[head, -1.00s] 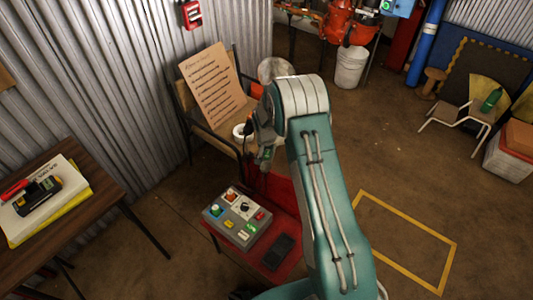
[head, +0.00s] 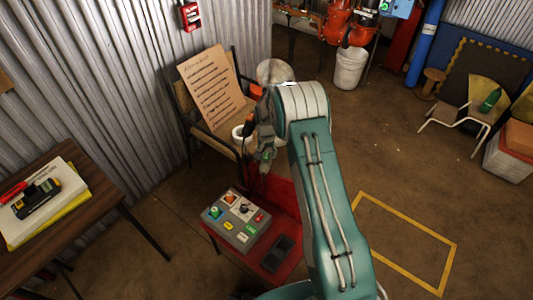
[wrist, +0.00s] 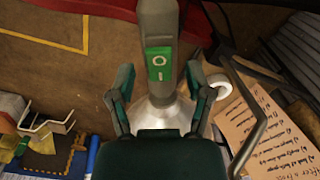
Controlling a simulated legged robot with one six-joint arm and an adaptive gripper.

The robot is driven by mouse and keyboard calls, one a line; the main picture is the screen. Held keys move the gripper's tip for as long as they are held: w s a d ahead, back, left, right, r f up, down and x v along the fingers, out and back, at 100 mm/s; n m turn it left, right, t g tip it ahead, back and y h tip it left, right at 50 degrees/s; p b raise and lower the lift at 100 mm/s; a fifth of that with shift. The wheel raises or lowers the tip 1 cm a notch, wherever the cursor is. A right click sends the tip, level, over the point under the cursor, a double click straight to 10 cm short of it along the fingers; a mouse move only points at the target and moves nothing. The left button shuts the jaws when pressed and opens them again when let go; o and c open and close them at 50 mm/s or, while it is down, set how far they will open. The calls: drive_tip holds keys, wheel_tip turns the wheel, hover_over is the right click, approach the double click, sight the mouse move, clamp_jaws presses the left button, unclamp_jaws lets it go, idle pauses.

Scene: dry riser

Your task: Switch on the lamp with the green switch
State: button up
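The lamp (wrist: 156,18) shows in the wrist view as a grey stem that flares into a pale cone-shaped shade (wrist: 152,118). Its green rocker switch (wrist: 159,63), marked O and I, is on the stem. My gripper (wrist: 160,78) is open, with one finger on each side of the switch; I cannot tell whether either finger touches the lamp. In the head view, my gripper (head: 266,155) hangs above the red table, and my arm partly hides the pale round shade (head: 270,71). I cannot tell whether the lamp is lit.
A grey control box (head: 235,222) with several coloured buttons stands on the red table (head: 286,205), beside a dark tray (head: 280,254). A chair behind holds a printed board (head: 212,88) and a white roll. A wooden table (head: 90,208) is at left.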

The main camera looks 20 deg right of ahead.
drive_tip(key=shift+r, duration=0.1)
wheel_tip(320, 180, up, 12)
drive_tip(key=shift+f, duration=0.2)
drive_tip(key=shift+w, duration=0.1)
idle(0.5)
wheel_tip(320, 180, up, 13)
drive_tip(key=n+t, duration=0.1)
hover_over(266, 156)
drive_tip(key=s, duration=0.6)
drive_tip(key=s+a+r+n+t, duration=0.2)
drive_tip(key=s+r, duration=0.6)
drive_tip(key=r, duration=0.1)
drive_tip(key=s+r+n+t, duration=0.2)
drive_tip(key=s+r, duration=0.1)
drive_tip(key=s, duration=1.9)
drive_tip(key=shift+s+a+n+t, duration=0.25)
drive_tip(key=shift+a+n+t, duration=0.05)
